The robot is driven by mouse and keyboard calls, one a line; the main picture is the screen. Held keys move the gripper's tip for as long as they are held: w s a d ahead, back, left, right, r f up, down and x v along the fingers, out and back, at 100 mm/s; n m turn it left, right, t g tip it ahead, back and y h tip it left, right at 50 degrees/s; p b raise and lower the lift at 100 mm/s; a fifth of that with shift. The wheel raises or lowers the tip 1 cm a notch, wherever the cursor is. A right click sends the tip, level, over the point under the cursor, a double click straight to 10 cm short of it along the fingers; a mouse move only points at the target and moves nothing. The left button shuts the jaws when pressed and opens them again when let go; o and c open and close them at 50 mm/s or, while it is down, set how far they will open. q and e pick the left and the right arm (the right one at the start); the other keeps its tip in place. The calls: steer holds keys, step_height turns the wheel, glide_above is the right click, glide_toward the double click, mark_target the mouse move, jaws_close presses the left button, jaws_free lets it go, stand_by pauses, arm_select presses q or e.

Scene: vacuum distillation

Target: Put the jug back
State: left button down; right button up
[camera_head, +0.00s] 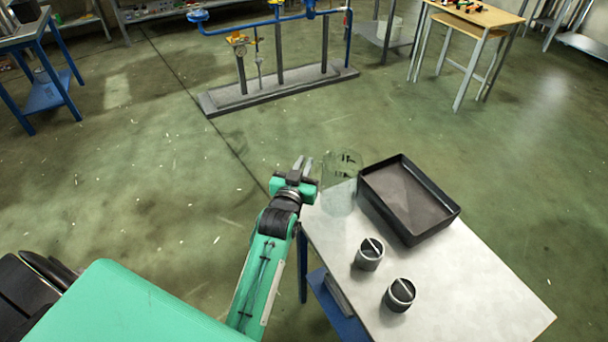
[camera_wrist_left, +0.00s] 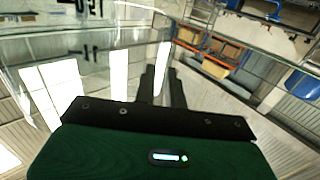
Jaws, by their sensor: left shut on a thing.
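The jug (camera_head: 343,168) is clear glass with dark markings, and it shows upright at the far left corner of the white-topped table (camera_head: 455,285). I cannot tell whether its base touches the tabletop. My left gripper (camera_head: 303,164) is at the jug's left side, shut on it. In the left wrist view the fingers (camera_wrist_left: 157,84) are close together, and the see-through jug (camera_wrist_left: 90,50) fills much of the upper left. The exact place of the grip is hard to see through the glass. My right gripper is not in view.
A black open tray (camera_head: 408,198) lies on the table right of the jug. Two small grey cups (camera_head: 369,254) (camera_head: 400,295) stand nearer. The table's right front part is bare. A pipe stand (camera_head: 280,88) is on the floor beyond, with open floor between.

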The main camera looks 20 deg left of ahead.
arm_select(q)
step_height(320, 180, down, 3)
steer(key=shift+r, duration=0.1)
steer(key=shift+f, duration=0.45)
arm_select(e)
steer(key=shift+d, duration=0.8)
